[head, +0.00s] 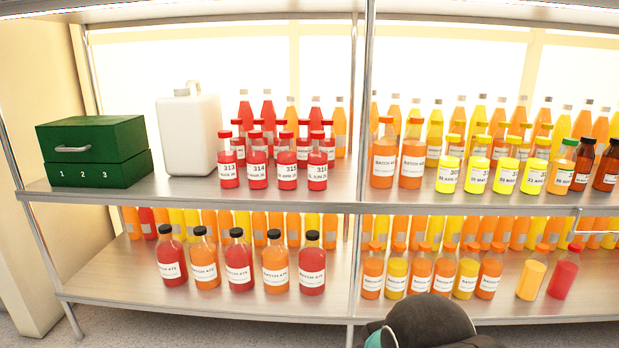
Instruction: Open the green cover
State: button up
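A dark green box stands at the left end of the upper shelf in the head view. Its green cover (92,138) sits down on the lower part (100,173), with only a thin seam between them. A pale grey handle (73,149) is on the front of the cover. A dark rounded part of my arm shows at the bottom, right of centre, far from the box. My gripper's fingers do not show.
A white jug (188,135) stands just right of the green box. Red bottles (257,172) numbered 313 to 316 stand right of the jug. A metal post (361,120) divides the shelf. The shelf board (150,190) before the box and jug is bare.

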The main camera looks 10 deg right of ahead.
aim_at(111, 138)
jog(key=z, duration=0.1)
jog(key=k, duration=0.4)
jog(key=u, duration=0.7)
jog(key=i, duration=0.8)
jog(key=u, duration=0.1)
